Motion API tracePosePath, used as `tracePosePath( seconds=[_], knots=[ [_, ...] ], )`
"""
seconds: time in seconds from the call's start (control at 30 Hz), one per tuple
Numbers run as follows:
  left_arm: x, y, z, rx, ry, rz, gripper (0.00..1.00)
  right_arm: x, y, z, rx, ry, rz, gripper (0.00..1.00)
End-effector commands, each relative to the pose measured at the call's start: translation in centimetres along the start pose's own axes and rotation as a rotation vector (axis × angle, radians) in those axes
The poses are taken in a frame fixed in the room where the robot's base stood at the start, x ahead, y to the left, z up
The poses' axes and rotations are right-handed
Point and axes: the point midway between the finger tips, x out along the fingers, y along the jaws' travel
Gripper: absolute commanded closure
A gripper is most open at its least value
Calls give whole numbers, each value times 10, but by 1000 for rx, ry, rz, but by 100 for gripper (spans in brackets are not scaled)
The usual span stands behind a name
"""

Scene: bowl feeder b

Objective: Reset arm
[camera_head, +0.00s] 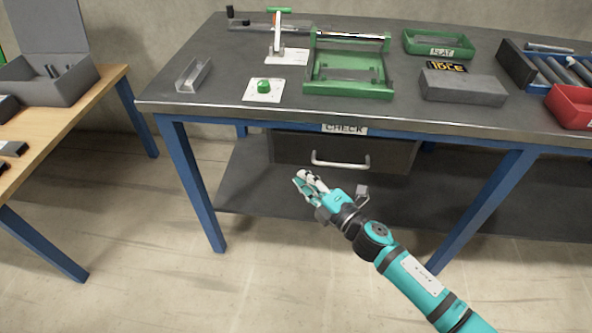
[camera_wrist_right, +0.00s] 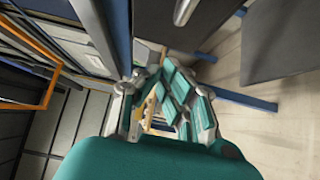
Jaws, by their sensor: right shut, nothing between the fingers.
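My right arm (camera_head: 412,282) is teal and black and reaches in from the lower right in the head view. Its right gripper (camera_head: 307,183) is in front of the bench, below the tabletop and to the lower left of the drawer handle. The right gripper also shows in the right wrist view (camera_wrist_right: 172,112), with its fingers together and nothing held. It looks clear of the bench and drawer. My left gripper is not in the head view.
A drawer (camera_head: 290,150) marked CHECK hangs under the grey workbench (camera_head: 215,110). A green fixture (camera_head: 348,92), a grey block (camera_head: 462,88) and a red bin (camera_head: 572,106) are on top. A wooden table (camera_head: 70,118) stands left. Floor (camera_head: 150,230) between them is clear.

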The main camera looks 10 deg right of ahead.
Motion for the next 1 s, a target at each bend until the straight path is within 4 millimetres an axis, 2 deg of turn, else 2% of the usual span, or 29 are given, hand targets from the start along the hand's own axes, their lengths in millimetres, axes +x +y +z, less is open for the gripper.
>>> tracePosePath(
  seconds=[0.13, 0.3, 0.53, 0.63, 0.67, 0.77, 0.87, 0.9, 1.0],
  knots=[
    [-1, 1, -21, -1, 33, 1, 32, -27, -1, -2, 2, 2, -2, 100],
    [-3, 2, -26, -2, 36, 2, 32, -46, -1, -1, 1, 2, -1, 100],
    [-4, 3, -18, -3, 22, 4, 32, -52, 0, -1, 2, 2, 0, 100],
    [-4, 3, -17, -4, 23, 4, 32, -54, -11, 4, 43, -27, -21, 100],
    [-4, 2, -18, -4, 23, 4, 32, -55, -19, 8, 71, -48, -36, 100],
    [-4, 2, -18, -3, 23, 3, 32, -66, -62, 26, 228, -164, -115, 100],
    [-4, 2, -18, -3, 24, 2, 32, -91, -126, 43, 444, -331, -228, 100],
    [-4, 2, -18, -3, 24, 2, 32, -105, -154, 46, 535, -403, -277, 100],
    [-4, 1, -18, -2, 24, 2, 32, -145, -220, 46, 744, -581, -395, 100]
  ],
)
